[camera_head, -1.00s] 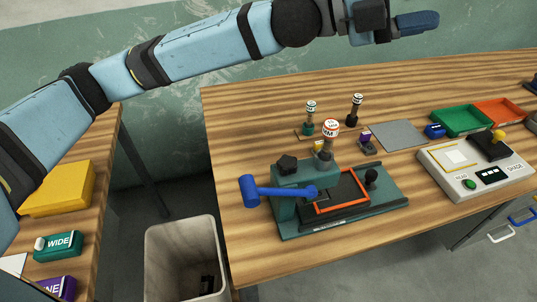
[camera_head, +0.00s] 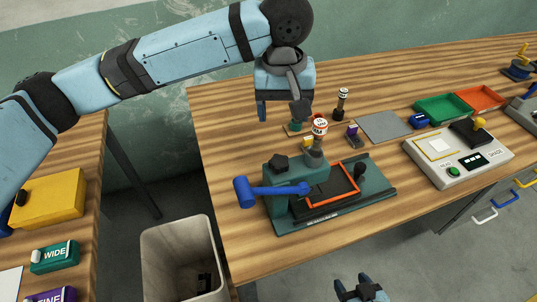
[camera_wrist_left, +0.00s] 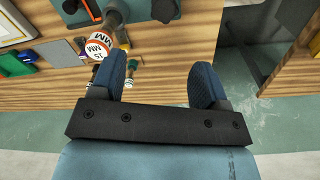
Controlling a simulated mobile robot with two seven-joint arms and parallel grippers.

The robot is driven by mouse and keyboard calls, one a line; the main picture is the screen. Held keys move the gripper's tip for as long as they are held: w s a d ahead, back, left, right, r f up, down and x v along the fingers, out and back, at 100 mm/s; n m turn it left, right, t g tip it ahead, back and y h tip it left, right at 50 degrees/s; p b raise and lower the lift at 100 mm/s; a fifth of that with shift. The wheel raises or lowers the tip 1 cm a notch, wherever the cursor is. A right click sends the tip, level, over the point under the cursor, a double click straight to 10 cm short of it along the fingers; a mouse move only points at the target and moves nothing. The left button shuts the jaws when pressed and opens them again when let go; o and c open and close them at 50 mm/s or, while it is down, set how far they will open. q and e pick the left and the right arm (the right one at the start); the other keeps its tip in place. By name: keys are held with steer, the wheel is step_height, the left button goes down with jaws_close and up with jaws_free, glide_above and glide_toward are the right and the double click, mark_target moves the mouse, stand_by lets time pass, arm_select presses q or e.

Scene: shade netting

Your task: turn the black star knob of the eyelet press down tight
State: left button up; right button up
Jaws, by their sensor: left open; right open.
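The eyelet press (camera_head: 382,190) is a green base with a raised head at its left, near the table's front edge. The black star knob (camera_head: 278,163) sits on top of the head; a dark knob that looks like it shows at the top of the left wrist view (camera_wrist_left: 163,10). A blue lever (camera_head: 262,192) points left from the press. A post with a white and red label (camera_head: 320,127) stands beside the knob. My left gripper (camera_head: 281,108) is open and empty, above and behind the knob, fingers pointing down. My right gripper (camera_head: 361,288) is open and empty below the table's front edge.
Two small labelled posts stand behind the press, one (camera_head: 342,100) clear and one partly hidden by my left gripper. A grey plate (camera_head: 384,127), green tray (camera_head: 443,108) and control box (camera_head: 455,165) are to the right. A bin (camera_head: 180,250) stands left of the table.

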mark_target(279, 162)
arm_select(q)
steer(key=f, duration=1.4)
steer(key=shift+s+a, duration=0.15)
steer(key=shift+s, duration=0.05)
steer(key=shift+r+p, duration=0.1)
steer(key=shift+p, duration=0.2)
steer(key=c, duration=0.9)
